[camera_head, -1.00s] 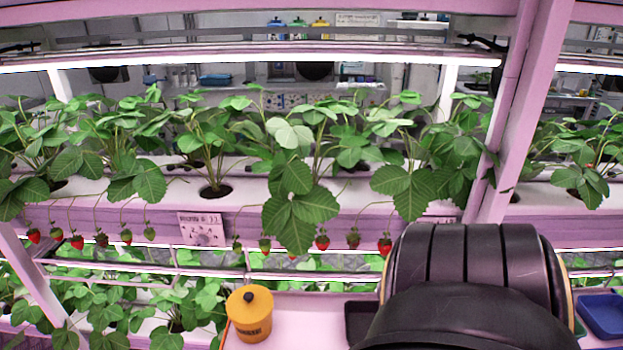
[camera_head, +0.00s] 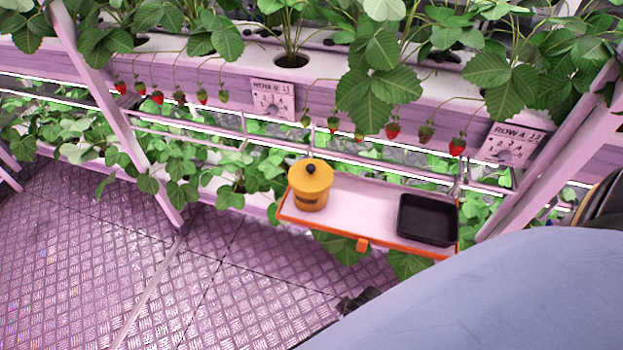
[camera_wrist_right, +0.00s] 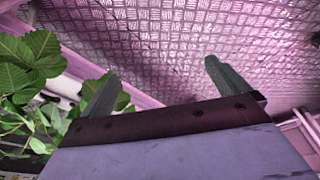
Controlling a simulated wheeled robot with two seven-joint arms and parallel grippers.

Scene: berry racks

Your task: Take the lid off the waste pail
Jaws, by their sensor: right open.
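The waste pail (camera_head: 310,196) is a yellow-orange tub standing upright at the left end of a small shelf in the head view. Its lid (camera_head: 311,174) is yellow with a black knob and sits on top of the pail. My right gripper (camera_wrist_right: 160,80) shows in the right wrist view with its two fingers spread apart and nothing between them. It faces the metal floor, and the pail is not in that view. My left gripper is not in view.
The pail's shelf (camera_head: 355,240) has an orange edge, and a black tray (camera_head: 427,219) sits at its right. Strawberry plants with hanging berries (camera_head: 392,130) and sloping rack posts (camera_head: 118,120) surround it. Open metal floor (camera_head: 215,290) lies at the lower left.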

